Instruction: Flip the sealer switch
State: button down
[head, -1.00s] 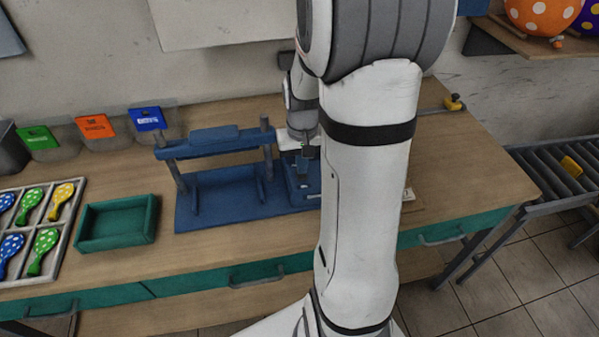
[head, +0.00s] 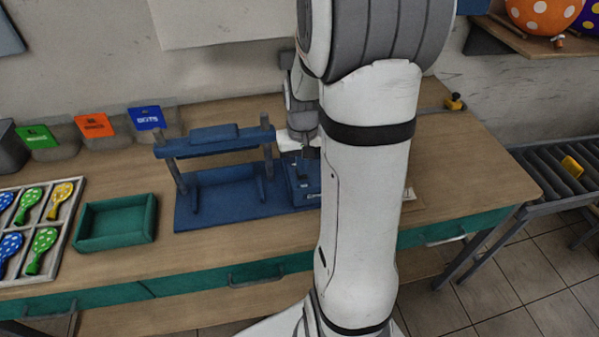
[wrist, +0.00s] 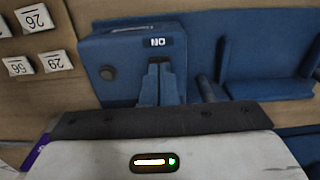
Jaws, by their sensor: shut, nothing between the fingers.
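The blue sealer (head: 212,185) stands on the bench, with a crossbar on two grey posts. Its blue control box (wrist: 125,55) fills the upper middle of the wrist view. The box bears a lit label (wrist: 158,41) that reads ON upside down, and a dark round knob (wrist: 107,73). My gripper (wrist: 160,72) is shut and empty, its fingertips over the box just below the label. The switch itself cannot be made out and may be behind the fingers. In the head view my arm hides part of the box.
Coloured-label bins (head: 95,130) line the back. Numbered tags (wrist: 35,18) lie beside the box. Bare bench (head: 445,155) shows on the right, with a roller conveyor (head: 550,170) beyond it.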

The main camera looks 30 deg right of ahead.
jog(key=shift+f+b, duration=0.5)
jog(key=shift+f, duration=0.2)
jog(key=shift+r, duration=0.1)
jog(key=shift+r+p, duration=2.6)
jog(key=shift+r, duration=0.9)
jog(key=s+a+r+n+t+b, duration=0.1)
jog(key=s+a+r+n+t, duration=0.2)
jog(key=s+a+r, duration=0.7)
jog(key=s+a, duration=0.2)
jog(key=s, duration=0.1)
jog(key=shift+a+r, duration=0.35)
